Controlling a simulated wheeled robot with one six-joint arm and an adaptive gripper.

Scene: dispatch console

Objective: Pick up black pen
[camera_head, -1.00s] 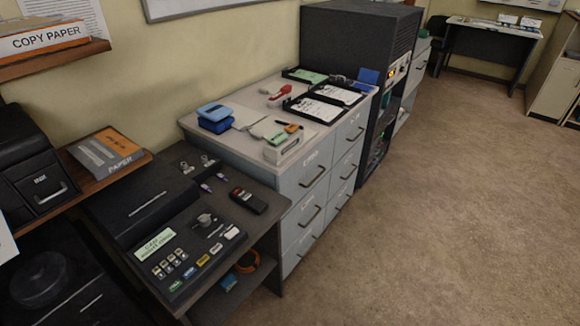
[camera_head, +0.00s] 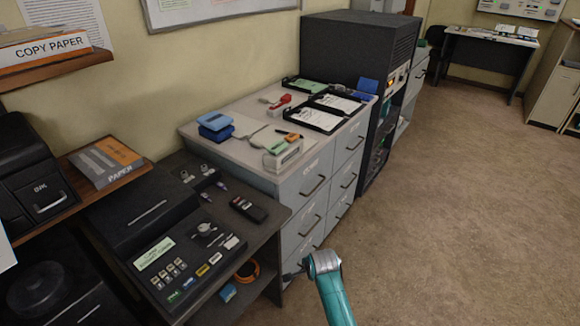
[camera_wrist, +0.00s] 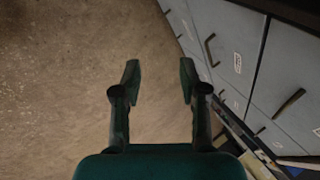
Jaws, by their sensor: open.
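A small dark, thin item (camera_head: 282,131) lies by the white box at the front of the grey cabinet's top. It may be the black pen, but it is too small to be sure. My gripper (camera_wrist: 159,72) is open and empty in the wrist view, its two dark fingers apart above the brown floor. In the head view my teal arm rises from the bottom edge. My gripper there is low in front of the cabinet drawers, below and well apart from the cabinet top. The wrist view does not show the pen.
The cabinet top (camera_head: 248,106) also holds blue boxes (camera_head: 215,125), a white box (camera_head: 283,155), a red stapler (camera_head: 280,101) and black trays (camera_head: 318,115). A dark console (camera_head: 190,255) stands at left. Drawer handles (camera_wrist: 210,50) stick out near my gripper. The floor at right is clear.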

